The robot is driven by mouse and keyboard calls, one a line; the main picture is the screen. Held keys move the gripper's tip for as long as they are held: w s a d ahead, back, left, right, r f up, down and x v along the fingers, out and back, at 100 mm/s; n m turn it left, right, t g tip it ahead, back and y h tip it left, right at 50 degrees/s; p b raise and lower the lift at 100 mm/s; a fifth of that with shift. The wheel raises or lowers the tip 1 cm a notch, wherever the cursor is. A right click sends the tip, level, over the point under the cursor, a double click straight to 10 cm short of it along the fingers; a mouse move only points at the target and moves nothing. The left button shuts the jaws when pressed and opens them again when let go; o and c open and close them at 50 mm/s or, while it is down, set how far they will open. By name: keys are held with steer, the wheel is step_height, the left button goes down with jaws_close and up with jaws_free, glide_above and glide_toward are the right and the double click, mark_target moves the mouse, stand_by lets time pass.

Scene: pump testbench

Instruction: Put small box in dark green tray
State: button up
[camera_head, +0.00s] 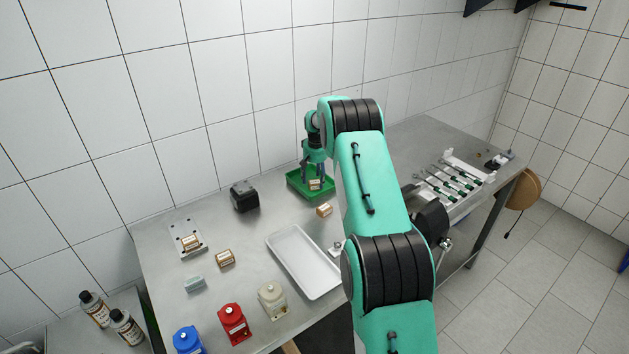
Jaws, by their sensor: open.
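The dark green tray (296,190) stands on the far side of the metal table, near the tiled wall. A small tan box (315,185) shows inside the tray. My gripper (314,179) points down over the tray, open, with its fingers around or just above this box. I cannot tell whether the fingers touch it. Other similar small boxes are on the table: one just in front of the tray (324,210), one farther left (225,258), and one on a light plate (192,243).
A black block (244,196) stands left of the green tray. A white tray (305,262) lies in front of it. Red (235,324), blue (187,340) and cream (272,299) pumps line the front edge. A tool rack (452,184) is at right. My arm hides part of the table.

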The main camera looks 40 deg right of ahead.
mark_target(315, 184)
step_height(315, 184, up, 11)
steer(key=s+p, duration=0.1)
steer(key=shift+s+a+p, duration=0.15)
steer(key=shift+a+p, duration=0.1)
steer(key=shift+p, duration=0.1)
